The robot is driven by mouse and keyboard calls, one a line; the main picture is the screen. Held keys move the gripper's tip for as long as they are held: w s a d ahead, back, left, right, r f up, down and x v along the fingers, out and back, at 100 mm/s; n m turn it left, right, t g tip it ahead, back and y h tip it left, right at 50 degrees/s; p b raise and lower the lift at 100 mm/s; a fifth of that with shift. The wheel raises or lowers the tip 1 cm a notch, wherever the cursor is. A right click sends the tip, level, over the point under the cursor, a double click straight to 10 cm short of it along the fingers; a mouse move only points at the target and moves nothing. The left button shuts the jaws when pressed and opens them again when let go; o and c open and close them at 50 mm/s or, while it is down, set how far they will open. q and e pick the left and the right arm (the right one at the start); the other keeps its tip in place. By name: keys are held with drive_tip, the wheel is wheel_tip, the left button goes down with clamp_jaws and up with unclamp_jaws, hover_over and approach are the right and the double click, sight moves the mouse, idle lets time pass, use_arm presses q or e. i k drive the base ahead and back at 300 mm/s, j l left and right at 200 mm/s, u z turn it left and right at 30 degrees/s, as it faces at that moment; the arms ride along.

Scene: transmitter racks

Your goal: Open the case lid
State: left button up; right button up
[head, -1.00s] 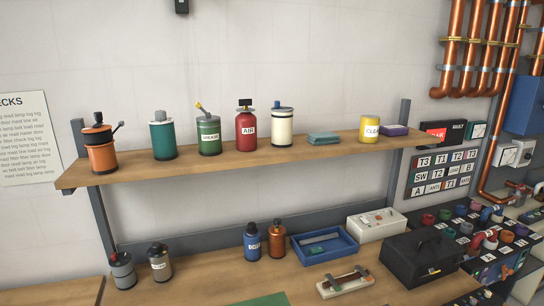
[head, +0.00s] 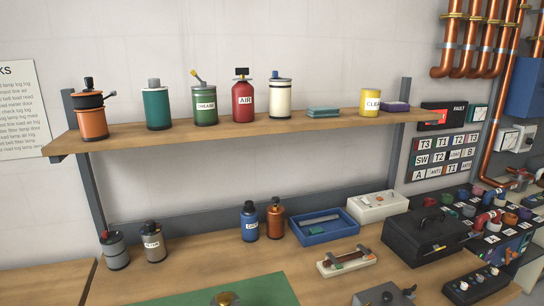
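The black case (head: 425,239) stands on the wooden workbench at the right in the head view. It is a dark box with a carrying handle on top and a small light label on its front. Its lid looks shut. Neither of my grippers shows in the head view, so I cannot see their state or their distance from the case.
A blue tray (head: 348,235) and a white box (head: 378,207) stand left of and behind the case. A holder with a brown bar (head: 346,262) lies to its left. A black switch box (head: 477,285) is in front right. A green mat (head: 190,296) lies front left.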

sight(425, 226)
drive_tip(key=k+l+z, duration=0.2)
drive_tip(key=l, duration=0.55)
drive_tip(key=l+z, duration=0.2)
drive_tip(key=l, duration=0.5)
drive_tip(key=i, duration=0.05)
